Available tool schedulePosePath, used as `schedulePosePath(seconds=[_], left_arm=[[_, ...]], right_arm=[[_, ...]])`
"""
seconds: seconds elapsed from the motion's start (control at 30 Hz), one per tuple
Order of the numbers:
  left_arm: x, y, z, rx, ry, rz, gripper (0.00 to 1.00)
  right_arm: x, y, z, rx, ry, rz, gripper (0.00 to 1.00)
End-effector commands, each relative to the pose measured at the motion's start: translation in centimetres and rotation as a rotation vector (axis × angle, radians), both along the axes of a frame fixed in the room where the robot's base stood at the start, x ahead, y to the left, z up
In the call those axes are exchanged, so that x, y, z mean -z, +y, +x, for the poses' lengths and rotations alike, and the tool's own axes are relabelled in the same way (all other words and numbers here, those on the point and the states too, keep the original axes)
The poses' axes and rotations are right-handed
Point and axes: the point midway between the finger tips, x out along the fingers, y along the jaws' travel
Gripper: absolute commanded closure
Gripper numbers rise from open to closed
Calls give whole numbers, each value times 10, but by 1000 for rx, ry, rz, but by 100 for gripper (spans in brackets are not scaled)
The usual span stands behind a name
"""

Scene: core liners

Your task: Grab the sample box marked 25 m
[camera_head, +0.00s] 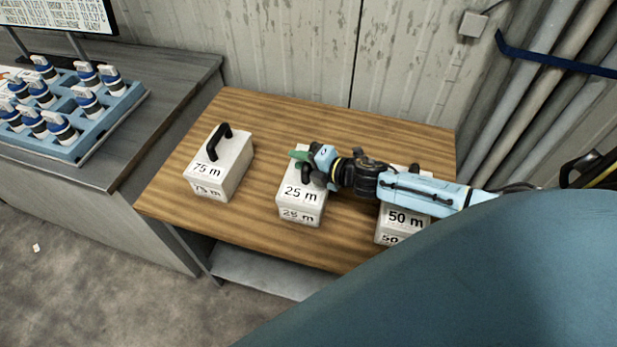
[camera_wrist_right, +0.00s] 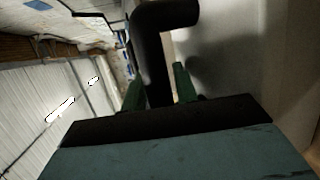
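The sample box marked 25 m (camera_head: 300,205) is a white block standing upright in the middle of the wooden table. My right gripper (camera_head: 310,161) reaches across from the right at the top of this box and partly hides its black handle. In the right wrist view, the black handle (camera_wrist_right: 153,60) passes between the two green fingertips of my right gripper (camera_wrist_right: 160,90). The fingers lie close on either side of it; I cannot tell whether they press on it. The box's pale surface (camera_wrist_right: 245,60) fills the right side there. My left gripper is not in view.
A 75 m box (camera_head: 212,178) stands to the left on the wooden table (camera_head: 268,115). A 50 m box (camera_head: 404,225) stands to the right, partly under my right arm. A blue rack (camera_head: 110,120) of several capped containers sits on the grey counter. A wall lies behind.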

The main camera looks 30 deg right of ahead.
Motion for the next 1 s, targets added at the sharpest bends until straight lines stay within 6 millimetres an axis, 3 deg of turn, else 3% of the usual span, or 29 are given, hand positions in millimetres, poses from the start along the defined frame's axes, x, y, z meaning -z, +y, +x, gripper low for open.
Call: schedulePosePath(seconds=[0.03,0.2,1.0], left_arm=[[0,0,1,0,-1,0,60],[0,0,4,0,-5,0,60],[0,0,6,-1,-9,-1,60]], right_arm=[[0,0,0,0,0,0,78],[0,0,0,0,0,0,100],[-1,0,0,1,-2,1,100]])
